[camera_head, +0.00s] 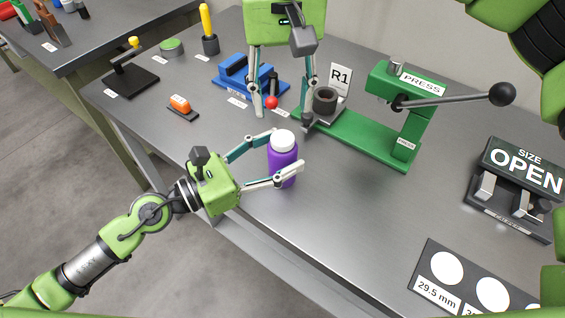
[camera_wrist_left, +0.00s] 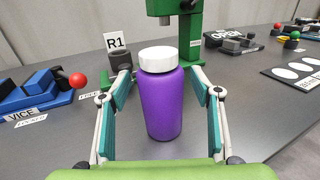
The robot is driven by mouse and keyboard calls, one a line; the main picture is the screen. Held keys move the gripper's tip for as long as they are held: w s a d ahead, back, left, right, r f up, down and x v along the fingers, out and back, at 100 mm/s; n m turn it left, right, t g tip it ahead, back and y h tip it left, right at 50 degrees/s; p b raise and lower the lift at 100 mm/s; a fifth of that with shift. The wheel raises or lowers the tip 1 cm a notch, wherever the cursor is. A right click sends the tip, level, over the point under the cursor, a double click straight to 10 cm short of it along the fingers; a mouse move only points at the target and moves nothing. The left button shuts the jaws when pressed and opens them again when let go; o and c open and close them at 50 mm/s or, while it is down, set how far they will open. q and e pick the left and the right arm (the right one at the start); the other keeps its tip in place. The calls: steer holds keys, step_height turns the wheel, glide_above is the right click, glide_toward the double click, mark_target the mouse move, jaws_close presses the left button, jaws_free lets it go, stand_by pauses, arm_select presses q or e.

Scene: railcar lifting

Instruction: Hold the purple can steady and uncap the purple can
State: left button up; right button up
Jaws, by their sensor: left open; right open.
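The purple can (camera_head: 283,168) with its white cap (camera_head: 283,141) stands upright near the front edge of the table. It also shows in the left wrist view (camera_wrist_left: 161,105), with the cap (camera_wrist_left: 158,59) on top. My left gripper (camera_head: 287,155) is open, with one finger on each side of the can; I cannot tell whether either touches it. My right gripper (camera_head: 281,115) is open and empty, pointing down behind the can, between the blue vice and the green press.
Behind stand the blue vice (camera_head: 234,78) with a red knob and the green press (camera_head: 385,130) with a long lever. A grey ring part (camera_head: 325,100) sits by the R1 sign (camera_head: 340,77). The OPEN size gauge (camera_head: 515,180) is at right.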

arm_select(q)
steer(key=shift+w+d, duration=0.35)
steer(key=shift+d, duration=0.25)
